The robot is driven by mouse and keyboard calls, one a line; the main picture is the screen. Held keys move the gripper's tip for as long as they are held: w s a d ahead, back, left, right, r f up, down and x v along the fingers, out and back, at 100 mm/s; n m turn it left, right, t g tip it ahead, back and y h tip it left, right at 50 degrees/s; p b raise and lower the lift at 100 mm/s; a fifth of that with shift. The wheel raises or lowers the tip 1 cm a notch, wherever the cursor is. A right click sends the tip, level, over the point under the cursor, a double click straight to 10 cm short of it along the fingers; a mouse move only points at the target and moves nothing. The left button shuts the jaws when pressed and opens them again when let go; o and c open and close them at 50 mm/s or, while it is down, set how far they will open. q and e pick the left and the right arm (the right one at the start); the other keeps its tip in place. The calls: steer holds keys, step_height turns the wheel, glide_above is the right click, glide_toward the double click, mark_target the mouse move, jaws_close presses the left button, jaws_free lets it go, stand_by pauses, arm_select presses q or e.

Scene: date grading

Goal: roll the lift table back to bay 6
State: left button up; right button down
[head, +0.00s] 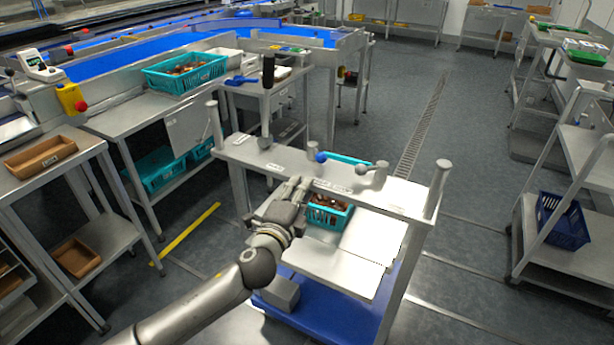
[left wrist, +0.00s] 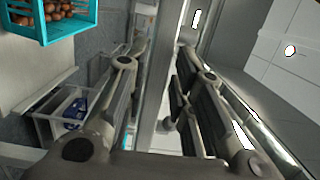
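The lift table (head: 412,212) stands in the middle of the head view. It has a blue base (head: 325,308), a steel platform and a raised steel crossbar panel with upright posts and small knobs. A teal basket of dates (head: 345,217) sits on its platform, partly hidden behind the panel; a teal basket of dates also shows in the left wrist view (left wrist: 72,28). My left gripper (head: 296,190) is at the panel's near edge. In the left wrist view its fingers (left wrist: 165,95) are apart, on either side of a grey bar, with gaps showing. My right gripper is out of view.
A bench with a teal basket (head: 186,74) stands at the left, with a side table (head: 85,150) nearer. A shelf rack holding a navy basket (head: 563,220) is at the right. A yellow floor strip (head: 186,234) lies left of the lift table. Open floor (head: 465,180) lies to its right.

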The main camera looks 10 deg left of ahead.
mark_target(310, 173)
arm_select(q)
steer(key=w, duration=0.2)
steer(key=w+d, duration=0.1)
steer(key=w, duration=0.4)
steer(key=shift+w+d, duration=0.25)
steer(key=shift+w, duration=0.05)
jaws_close()
